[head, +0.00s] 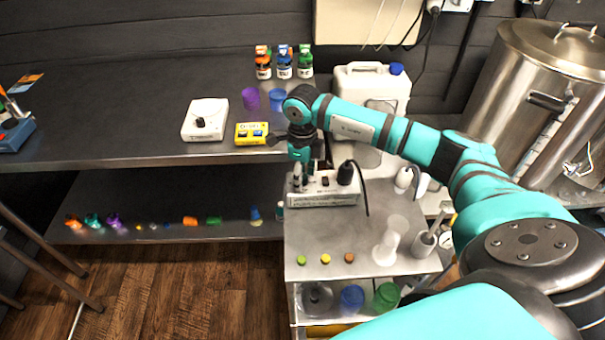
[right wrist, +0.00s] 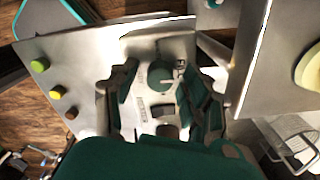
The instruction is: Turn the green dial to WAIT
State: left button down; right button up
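The green dial (right wrist: 161,76) shows in the right wrist view on a light panel, with a pale pointer mark towards its lower right. Partly hidden lettering beside it seems to begin with "FI"; I cannot read WAIT. A dark switch (right wrist: 167,132) sits below the dial. My right gripper (right wrist: 163,95) is open, its fingers on either side of the dial with gaps visible. In the head view, my right gripper (head: 308,172) points down at the white control box (head: 322,198) on the metal cart. The dial is hidden there. My left gripper is not in view.
The cart (head: 330,238) holds small green, yellow and orange pieces (head: 326,258) and white vessels (head: 388,243). A white jug (head: 375,82) stands behind my right arm. A white dial box (head: 205,118) and yellow box (head: 246,137) are on the bench. A steel kettle (head: 535,95) is right.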

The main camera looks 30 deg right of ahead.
grip_shut()
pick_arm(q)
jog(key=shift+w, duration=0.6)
pick_arm(e)
jog(key=m, duration=0.3)
jog(key=shift+m+b, duration=0.4)
jog(key=m, duration=0.4)
jog(key=shift+m, duration=0.3)
jog(key=m, duration=0.4)
jog(key=shift+r, duration=0.1)
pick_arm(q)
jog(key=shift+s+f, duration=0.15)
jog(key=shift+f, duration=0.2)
pick_arm(e)
jog(key=shift+m, duration=2.7)
jog(key=shift+w, duration=0.1)
